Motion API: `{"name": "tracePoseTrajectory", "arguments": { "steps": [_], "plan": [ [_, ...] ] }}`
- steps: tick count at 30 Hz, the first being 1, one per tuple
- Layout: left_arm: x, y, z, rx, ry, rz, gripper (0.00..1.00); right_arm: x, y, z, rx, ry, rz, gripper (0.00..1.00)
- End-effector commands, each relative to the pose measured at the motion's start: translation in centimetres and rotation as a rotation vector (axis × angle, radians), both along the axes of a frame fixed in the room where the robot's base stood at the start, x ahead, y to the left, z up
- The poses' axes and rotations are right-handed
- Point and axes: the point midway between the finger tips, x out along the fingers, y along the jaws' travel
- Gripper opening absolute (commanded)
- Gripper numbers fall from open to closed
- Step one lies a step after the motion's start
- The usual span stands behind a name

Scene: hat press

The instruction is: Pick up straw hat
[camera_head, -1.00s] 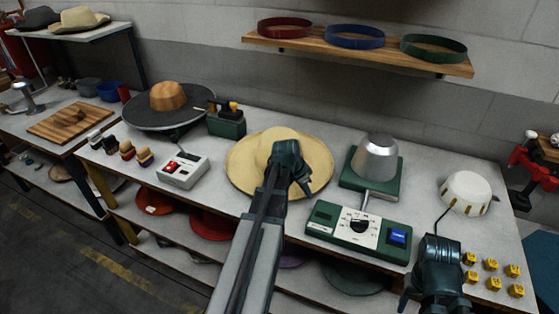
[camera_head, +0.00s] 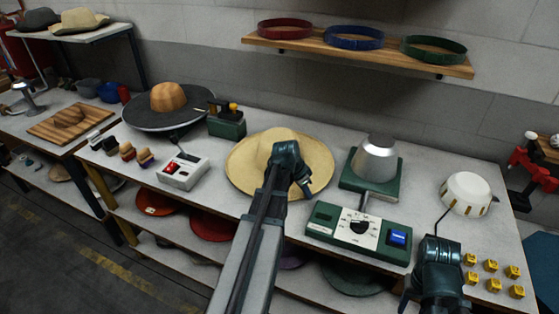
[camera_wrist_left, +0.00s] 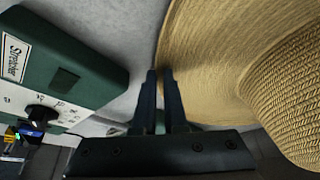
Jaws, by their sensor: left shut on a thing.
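The straw hat (camera_head: 245,163) lies brim down on the workbench in the head view, its crown upward. In the left wrist view the straw hat (camera_wrist_left: 205,55) fills the right side, its woven brim running between my fingers. My left gripper (camera_head: 303,184) is at the right front edge of the brim. In the left wrist view my left gripper (camera_wrist_left: 160,85) has its fingers close together, shut on the brim's edge. My right gripper (camera_head: 408,295) shows at the lower right, apart from the hat; its finger opening is not clear.
A green control box (camera_head: 330,220) and a metal hat form (camera_head: 376,160) stand right of the hat. A red-buttoned box (camera_head: 184,172) stands to the left. A white form (camera_head: 467,193) and several yellow blocks (camera_head: 492,284) are at the right. Coloured bands rest on a wall shelf (camera_head: 300,50).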

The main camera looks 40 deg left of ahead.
Motion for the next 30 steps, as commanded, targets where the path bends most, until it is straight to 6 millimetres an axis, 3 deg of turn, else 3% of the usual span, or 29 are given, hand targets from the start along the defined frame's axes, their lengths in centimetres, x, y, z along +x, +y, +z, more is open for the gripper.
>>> {"name": "tracePoseTrajectory", "arguments": {
  "steps": [30],
  "plan": [
    [0.0, -0.01, 0.69, 0.0, 0.0, 0.0, 0.0, 0.0, 0.0, 0.68, 0.0, 0.0, 0.0, 0.5]
  ]
}}
